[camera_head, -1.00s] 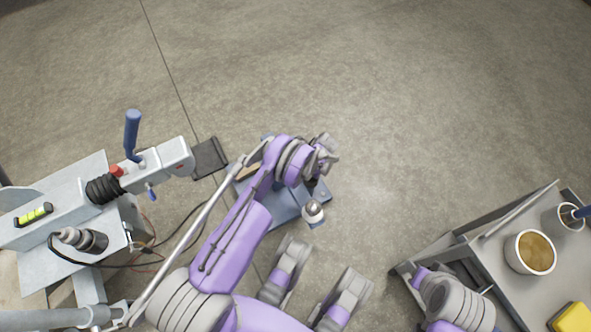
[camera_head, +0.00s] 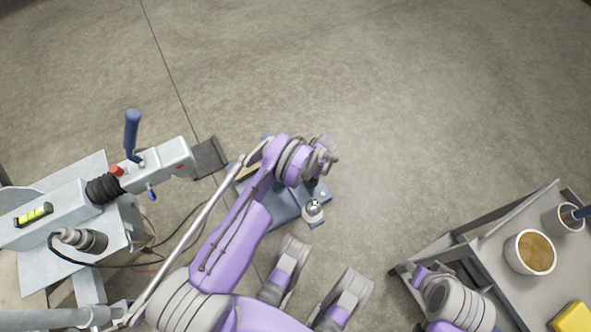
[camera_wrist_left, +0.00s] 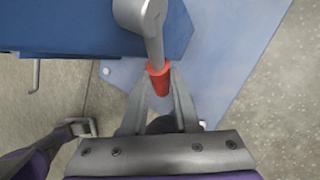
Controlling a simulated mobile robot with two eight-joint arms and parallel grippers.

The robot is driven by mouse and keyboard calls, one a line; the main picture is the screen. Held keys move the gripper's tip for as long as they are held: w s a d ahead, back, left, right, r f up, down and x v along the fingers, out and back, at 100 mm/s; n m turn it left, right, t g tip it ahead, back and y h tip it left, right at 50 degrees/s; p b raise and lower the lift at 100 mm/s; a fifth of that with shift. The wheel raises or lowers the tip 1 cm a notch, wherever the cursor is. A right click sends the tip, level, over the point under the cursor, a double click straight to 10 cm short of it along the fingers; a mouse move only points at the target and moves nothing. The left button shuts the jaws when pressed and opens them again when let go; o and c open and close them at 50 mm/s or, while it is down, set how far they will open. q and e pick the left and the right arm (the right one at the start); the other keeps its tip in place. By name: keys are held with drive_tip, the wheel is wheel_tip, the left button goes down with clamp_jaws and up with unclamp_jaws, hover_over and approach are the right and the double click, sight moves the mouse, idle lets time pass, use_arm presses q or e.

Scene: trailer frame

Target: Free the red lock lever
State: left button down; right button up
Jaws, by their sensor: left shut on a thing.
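A red-sleeved lever (camera_wrist_left: 158,79) hangs from a grey round pivot (camera_wrist_left: 131,12) on a blue block (camera_wrist_left: 88,25) in the left wrist view. My left gripper (camera_wrist_left: 157,92) has its two fingers on either side of the red sleeve and is shut on it. In the head view my left gripper (camera_head: 327,157) is over the blue stand (camera_head: 285,212), whose tow ball (camera_head: 313,209) shows at its front right. My arm hides the lever and much of the stand there. My right arm enters at the bottom right; its gripper is not visible.
A grey trailer coupling (camera_head: 150,168) with a blue-handled lever (camera_head: 132,132) and a red part (camera_head: 117,170) stands at left. A metal cart (camera_head: 487,262) with a cup (camera_head: 529,252) and yellow sponge (camera_head: 573,318) is at right. The floor beyond is clear.

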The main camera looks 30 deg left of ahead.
use_arm(q)
drive_tip(key=shift+r, duration=0.1)
drive_tip(key=r+h, duration=0.1)
drive_tip(key=d+g+h, duration=0.1)
drive_tip(key=shift+s+r+m+g+h, duration=0.3)
drive_tip(key=shift+r+m, duration=0.05)
drive_tip(key=shift+m, duration=0.05)
drive_tip(key=shift+s+d+r+m+g+h, duration=0.15)
drive_tip(key=shift+d+r+m+g+h, duration=0.1)
drive_tip(key=shift+r+g+h, duration=0.3)
drive_tip(key=shift+s+d+r+m+g+h, duration=0.1)
drive_tip(key=shift+d+r+m+g+h, duration=0.2)
drive_tip(key=shift+r+h, duration=0.45)
drive_tip(key=shift+f, duration=0.1)
drive_tip(key=c, duration=0.7)
unclamp_jaws()
drive_tip(key=shift+o, duration=0.2)
drive_tip(key=p+v, duration=0.1)
drive_tip(key=v, duration=0.9)
drive_tip(key=shift+w+a+r+p, duration=0.2)
drive_tip(key=shift+w+r+p, duration=0.05)
drive_tip(key=shift+r+p, duration=0.1)
